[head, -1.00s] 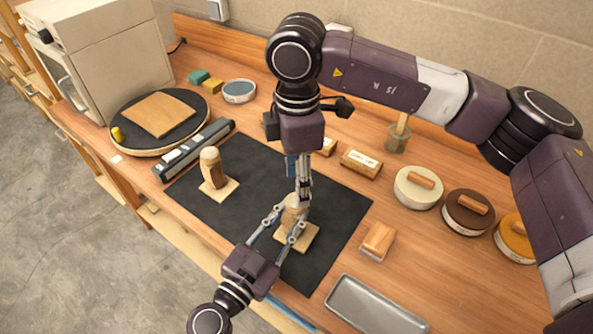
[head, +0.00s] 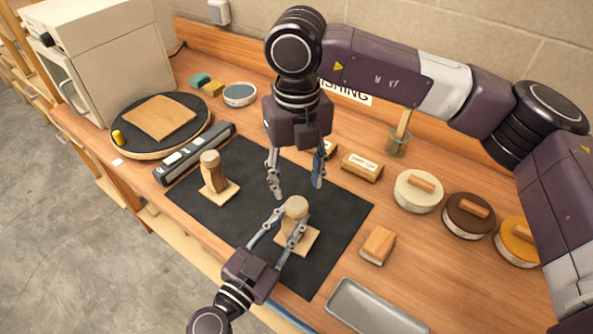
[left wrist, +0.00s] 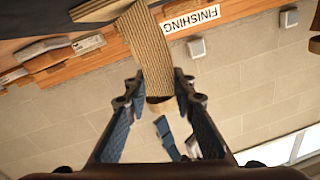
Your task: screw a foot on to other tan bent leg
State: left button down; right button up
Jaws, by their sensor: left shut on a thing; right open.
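A tan bent leg (head: 296,222) stands on a square tan plate (head: 303,243) on the dark mat, with a pale round foot (head: 296,203) at its top end. My left gripper (head: 286,224) is shut on this leg, one finger on each side. In the left wrist view the ridged leg (left wrist: 147,45) runs between the fingers, the foot (left wrist: 157,102) at its end. My right gripper (head: 297,188) is open and empty just above the foot; its blue fingers also show in the left wrist view. A second, browner bent leg (head: 213,178) with a pale round top stands at the left on its own plate.
The dark mat (head: 260,180) is bare between the legs. A grey tray (head: 372,310) and a wooden block (head: 378,245) lie at the right, near round tins (head: 418,188). A long dark tool (head: 195,152) and a turntable (head: 190,135) are left.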

aim_at(297, 204)
jog(key=n, duration=0.6)
jog(key=shift+r+n, duration=0.25)
jog(key=shift+n, duration=0.15)
jog(key=n, duration=0.6)
jog(key=shift+r, duration=0.2)
jog(key=n, duration=0.7)
jog(key=shift+r, duration=0.25)
jog(key=n, duration=0.5)
jog(key=shift+a+r, duration=0.1)
jog(key=shift+r, duration=0.05)
jog(key=shift+f, duration=4)
